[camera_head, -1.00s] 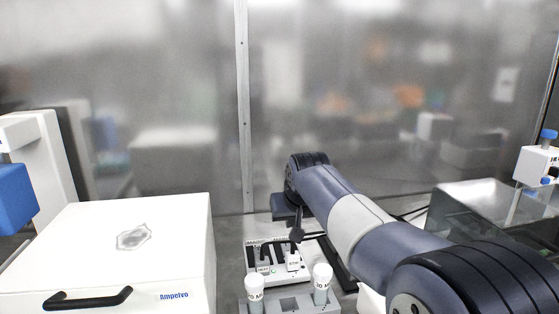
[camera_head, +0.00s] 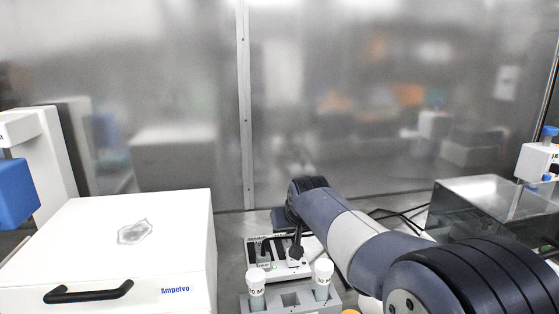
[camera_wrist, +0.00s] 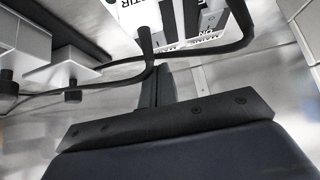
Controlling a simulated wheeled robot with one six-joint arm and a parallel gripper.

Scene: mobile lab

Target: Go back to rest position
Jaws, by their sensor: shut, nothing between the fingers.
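My arm reaches from the lower right to the middle of the head view. My gripper (camera_head: 297,251) points down in front of the small white-and-black device with a row of dark slots (camera_head: 262,262) and hides part of it. In the wrist view my gripper (camera_wrist: 157,82) shows as narrow dark fingers close together, shut with nothing between them. Part of a white device with printed labels (camera_wrist: 138,14) lies beyond them at the top. I cannot tell whether the fingertips touch anything.
A grey rack (camera_head: 290,300) holds two white-capped tubes (camera_head: 256,277) (camera_head: 323,268) in front of the device. A large white box (camera_head: 110,235) stands left, a shiny metal box (camera_head: 484,210) right. Dark cables (camera_head: 400,212) lie behind my arm. A glassy wall (camera_head: 380,120) closes the back.

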